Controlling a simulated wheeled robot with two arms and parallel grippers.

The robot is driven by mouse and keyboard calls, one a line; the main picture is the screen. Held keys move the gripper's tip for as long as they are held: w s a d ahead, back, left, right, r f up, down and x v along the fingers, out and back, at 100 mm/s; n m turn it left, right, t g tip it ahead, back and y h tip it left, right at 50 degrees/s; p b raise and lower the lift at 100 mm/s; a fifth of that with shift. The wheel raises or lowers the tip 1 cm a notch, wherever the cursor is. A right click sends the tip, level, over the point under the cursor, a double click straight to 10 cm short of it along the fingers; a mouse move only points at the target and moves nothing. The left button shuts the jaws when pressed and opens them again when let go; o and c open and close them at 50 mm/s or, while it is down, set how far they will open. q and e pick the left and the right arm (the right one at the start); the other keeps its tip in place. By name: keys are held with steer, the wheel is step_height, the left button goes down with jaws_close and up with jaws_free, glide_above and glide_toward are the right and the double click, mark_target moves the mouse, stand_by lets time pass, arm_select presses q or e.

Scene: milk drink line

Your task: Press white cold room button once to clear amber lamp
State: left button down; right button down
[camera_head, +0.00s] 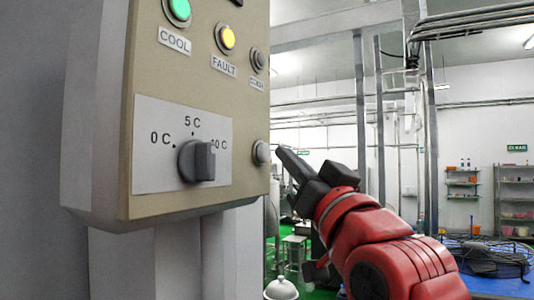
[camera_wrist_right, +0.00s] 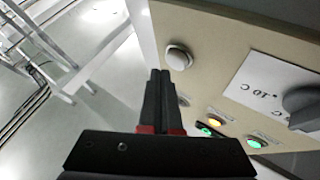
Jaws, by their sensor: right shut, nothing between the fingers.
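The beige control box (camera_head: 200,100) fills the left of the head view. Its amber FAULT lamp (camera_head: 228,38) is lit. My left gripper is out of view.
A lit green COOL lamp (camera_head: 179,9) and an unlit lamp (camera_head: 258,60) are on the same face. A dark dial (camera_head: 197,161) sticks out on a white scale plate. Shelves (camera_head: 462,185) stand far back. The space right of the box is open around my arm.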

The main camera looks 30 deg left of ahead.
steer(key=shift+a, duration=0.15)
steer(key=shift+a, duration=0.3)
steer(key=shift+a, duration=0.45)
stand_by(0.9)
steer(key=shift+d, duration=0.9)
steer(key=d, duration=0.5)
stand_by(0.5)
